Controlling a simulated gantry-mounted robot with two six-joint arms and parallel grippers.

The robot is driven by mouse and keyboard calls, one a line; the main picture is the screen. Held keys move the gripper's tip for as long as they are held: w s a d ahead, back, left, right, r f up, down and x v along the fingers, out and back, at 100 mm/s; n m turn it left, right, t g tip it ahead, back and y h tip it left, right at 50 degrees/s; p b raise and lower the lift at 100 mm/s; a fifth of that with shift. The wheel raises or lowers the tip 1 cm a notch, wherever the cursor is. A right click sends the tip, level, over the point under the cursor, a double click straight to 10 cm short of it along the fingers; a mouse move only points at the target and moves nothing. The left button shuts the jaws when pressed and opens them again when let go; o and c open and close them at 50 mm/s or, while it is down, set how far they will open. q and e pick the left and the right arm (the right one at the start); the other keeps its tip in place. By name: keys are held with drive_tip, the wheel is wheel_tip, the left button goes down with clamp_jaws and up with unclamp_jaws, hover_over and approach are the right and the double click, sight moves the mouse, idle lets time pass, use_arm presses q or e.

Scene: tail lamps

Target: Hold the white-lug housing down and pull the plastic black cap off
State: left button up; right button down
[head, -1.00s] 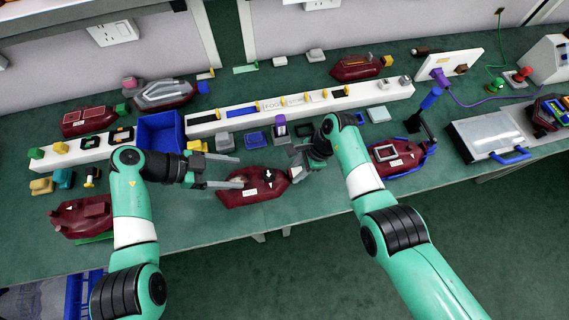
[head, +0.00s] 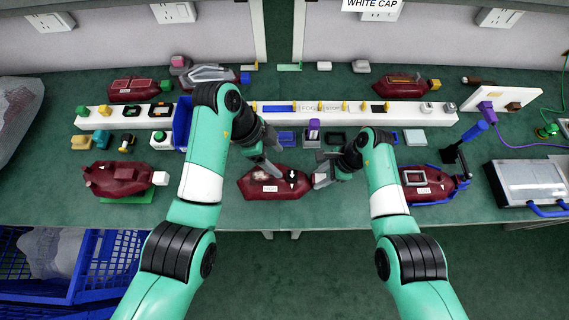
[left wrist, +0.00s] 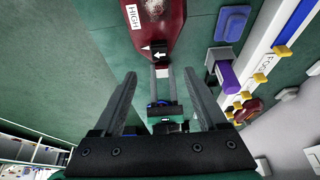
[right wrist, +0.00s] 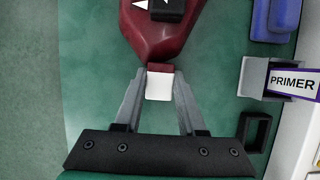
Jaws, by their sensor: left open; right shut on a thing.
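The dark red housing (head: 258,186) lies on the green bench between my arms, with a light patch and a label on top. The black cap (head: 292,175) with a white arrow sits on its upper face; it shows in the left wrist view (left wrist: 165,55) and partly in the right wrist view (right wrist: 166,10). My right gripper (right wrist: 159,78) is shut on the white lug (right wrist: 159,86) at the housing's right end. My left gripper (left wrist: 160,76) is open and empty above the housing, close to the cap; in the left wrist view the cap lies just beyond its fingertips.
Another red housing (head: 115,180) lies at the left and one in a blue holder (head: 428,184) at the right. A long white rack (head: 345,115) runs behind, with small blocks and a purple PRIMER piece (head: 314,128) before it. Bare bench lies in front of the housing.

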sight(292, 174)
use_arm(q)
drive_tip(key=x, duration=1)
drive_tip(key=shift+r, duration=0.1)
clamp_jaws()
idle(0.3)
